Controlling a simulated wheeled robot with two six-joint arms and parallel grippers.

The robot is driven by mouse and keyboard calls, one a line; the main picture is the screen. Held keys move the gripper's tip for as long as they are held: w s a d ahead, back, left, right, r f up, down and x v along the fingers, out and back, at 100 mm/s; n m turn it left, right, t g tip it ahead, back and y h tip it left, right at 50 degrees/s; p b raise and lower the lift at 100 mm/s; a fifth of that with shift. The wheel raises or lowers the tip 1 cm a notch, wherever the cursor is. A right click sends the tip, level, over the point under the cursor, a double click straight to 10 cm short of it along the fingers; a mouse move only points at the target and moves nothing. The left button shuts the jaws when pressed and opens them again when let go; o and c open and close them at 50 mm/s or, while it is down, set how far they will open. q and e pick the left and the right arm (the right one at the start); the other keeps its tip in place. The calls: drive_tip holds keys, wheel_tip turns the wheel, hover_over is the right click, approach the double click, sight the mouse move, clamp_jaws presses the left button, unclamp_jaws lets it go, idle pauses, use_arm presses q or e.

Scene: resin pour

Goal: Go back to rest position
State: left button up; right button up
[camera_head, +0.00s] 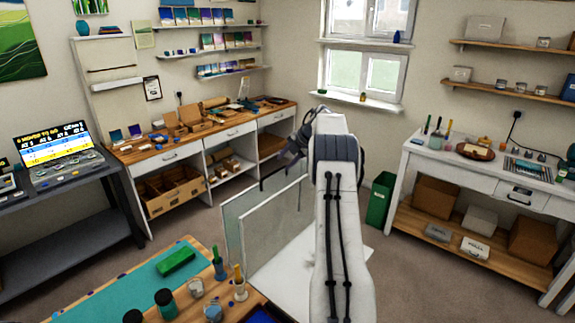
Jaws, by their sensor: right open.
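My right arm rises from the bottom centre of the head view, white with black cables, and bends away at the top. My right gripper (284,165) is the dark part left of the arm's upper end. It is open, with nothing seen between its fingers, and is partly hidden by the arm. It appears above and in front of clear upright panels (262,225). My left gripper is not in view.
A wooden table with a teal mat (128,292), a green block (176,261), jars and brush cups is at the lower left. A long workbench (230,126) lines the back wall. A white bench (455,173) stands right, near a green bin (380,200). Grey floor lies between.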

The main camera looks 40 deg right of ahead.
drive_tip(key=shift+s+r, duration=0.4)
drive_tip(key=shift+r, duration=0.1)
